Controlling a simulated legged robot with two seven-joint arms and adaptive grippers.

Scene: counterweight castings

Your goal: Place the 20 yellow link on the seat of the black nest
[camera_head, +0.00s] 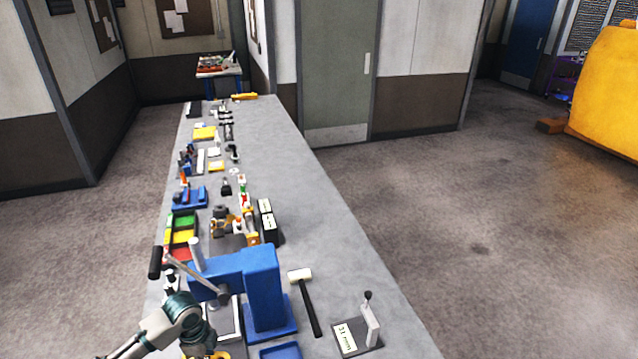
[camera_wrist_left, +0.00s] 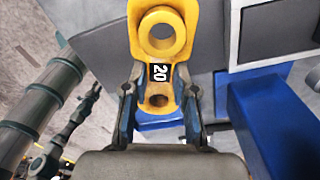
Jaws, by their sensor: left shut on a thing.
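The yellow link (camera_wrist_left: 162,35), with a black label reading 20, is upright in the left wrist view, its large ring at the top and a small hole at the bottom. My left gripper (camera_wrist_left: 160,102) is shut on its lower end, one finger at each side. In the head view the yellow link (camera_head: 220,355) shows only as a small piece at the bottom edge, beside my left gripper (camera_head: 208,352). I cannot pick out the black nest or its seat for certain in either view. My right gripper is not in view.
A blue press (camera_head: 262,285) with a long lever stands right of my left arm. A mallet (camera_head: 305,300) and a gauge on a dark base marked 31 mm (camera_head: 357,338) lie further right. Coloured bins (camera_head: 183,237) stand behind. The bench's right side is mostly clear.

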